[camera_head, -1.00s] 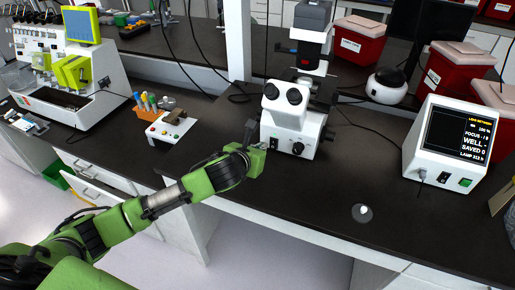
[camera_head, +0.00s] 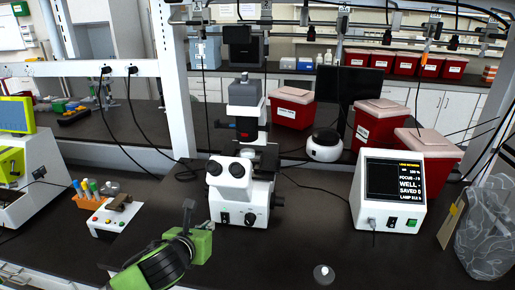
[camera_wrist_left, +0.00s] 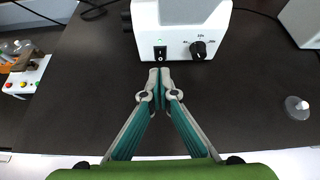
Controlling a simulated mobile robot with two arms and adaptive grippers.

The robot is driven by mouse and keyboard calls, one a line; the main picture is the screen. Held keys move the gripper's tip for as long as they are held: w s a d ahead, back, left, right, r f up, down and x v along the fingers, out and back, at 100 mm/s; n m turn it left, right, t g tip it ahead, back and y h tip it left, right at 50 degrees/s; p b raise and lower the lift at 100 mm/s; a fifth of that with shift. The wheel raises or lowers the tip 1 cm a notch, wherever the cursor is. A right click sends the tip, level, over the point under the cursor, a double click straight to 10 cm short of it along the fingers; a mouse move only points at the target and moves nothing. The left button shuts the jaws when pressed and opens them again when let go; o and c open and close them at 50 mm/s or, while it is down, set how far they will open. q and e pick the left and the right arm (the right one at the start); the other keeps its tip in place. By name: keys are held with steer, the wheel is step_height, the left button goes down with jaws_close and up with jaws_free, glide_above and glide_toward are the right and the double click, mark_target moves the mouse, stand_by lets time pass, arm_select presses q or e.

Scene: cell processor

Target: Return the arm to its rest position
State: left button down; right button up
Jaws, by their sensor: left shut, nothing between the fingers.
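My left gripper (camera_head: 207,226) is at the front of the black bench, just in front of the white microscope (camera_head: 240,190). In the left wrist view its two fingers (camera_wrist_left: 159,72) meet at the tips, shut with nothing between them. The tips point at the microscope base (camera_wrist_left: 182,32), close to its black rocker switch and dial; I cannot tell whether they touch it. The green wrist and forearm (camera_head: 150,270) come in from the lower left. My right gripper is not in view.
A monitor box (camera_head: 390,192) stands right of the microscope. A small round grey piece (camera_head: 323,274) lies near the front edge. A tube rack (camera_head: 92,197) and button box (camera_head: 116,217) are to the left. Red bins stand behind.

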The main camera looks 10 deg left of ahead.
arm_select(q)
steer(key=s+d+f+n+g, duration=0.4)
steer(key=s+f+n, duration=0.6)
steer(key=s+n, duration=0.55)
steer(key=s+a+f+n+g, duration=0.2)
steer(key=s+f+n, duration=0.1)
steer(key=s+n, duration=0.65)
steer(key=s+a+f+n+g, duration=0.1)
steer(key=s+f+n+g, duration=0.2)
steer(key=s+n, duration=0.65)
step_height(320, 180, down, 27)
steer(key=b, duration=0.3)
steer(key=s+a+f+g+b, duration=0.2)
steer(key=s+a+f+b, duration=0.1)
steer(key=s+f, duration=1.5)
step_height(320, 180, down, 4)
steer(key=shift+s+a+r+m, duration=0.15)
steer(key=shift+s+m, duration=0.1)
steer(key=shift+m, duration=0.2)
